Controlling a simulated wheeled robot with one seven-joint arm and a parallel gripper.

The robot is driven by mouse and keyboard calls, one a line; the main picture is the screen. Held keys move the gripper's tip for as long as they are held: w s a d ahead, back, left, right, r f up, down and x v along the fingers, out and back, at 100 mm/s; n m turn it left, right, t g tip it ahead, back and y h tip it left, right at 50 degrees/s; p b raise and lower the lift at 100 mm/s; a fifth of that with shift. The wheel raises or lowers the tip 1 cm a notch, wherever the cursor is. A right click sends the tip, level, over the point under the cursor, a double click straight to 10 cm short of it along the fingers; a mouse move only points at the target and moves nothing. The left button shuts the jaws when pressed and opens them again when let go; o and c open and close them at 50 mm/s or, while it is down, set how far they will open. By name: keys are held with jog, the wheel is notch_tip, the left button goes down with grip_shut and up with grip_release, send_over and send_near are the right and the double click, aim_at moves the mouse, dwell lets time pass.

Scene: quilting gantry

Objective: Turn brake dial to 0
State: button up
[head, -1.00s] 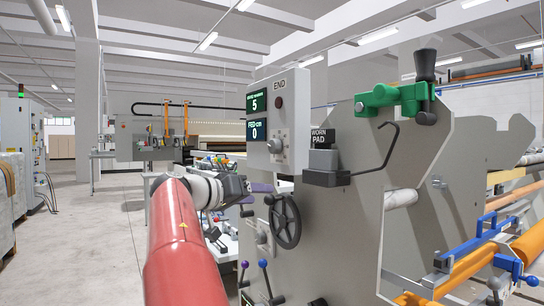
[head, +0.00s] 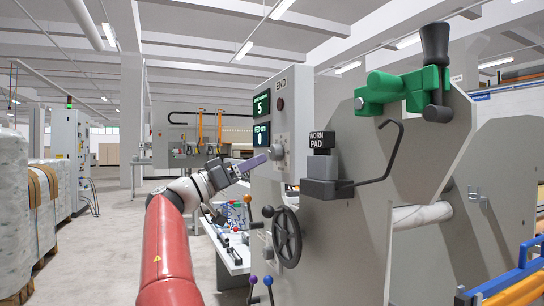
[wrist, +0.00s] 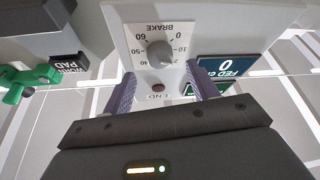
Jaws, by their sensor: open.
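The brake dial (wrist: 160,53) is a grey round knob on a white plate marked BRAKE, upside down in the wrist view, with numbers from 0 to 60 around it. Which number its pointer is at is too small to tell. In the head view the dial (head: 277,151) sits on the side of the grey control box. My gripper (wrist: 161,74) is open, its two purple fingers either side of and short of the dial, with nothing between them. In the head view my gripper (head: 264,158) is close beside the dial, its far finger hidden.
Below are a black handwheel (head: 287,238) and small levers. A WORN PAD block (head: 322,140) and hooked rod stand to the right.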

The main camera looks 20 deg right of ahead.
aim_at(272, 155)
jog(key=p+x, duration=0.1)
jog(key=x, duration=0.4)
jog(key=shift+d, duration=0.15)
jog(key=c, duration=1)
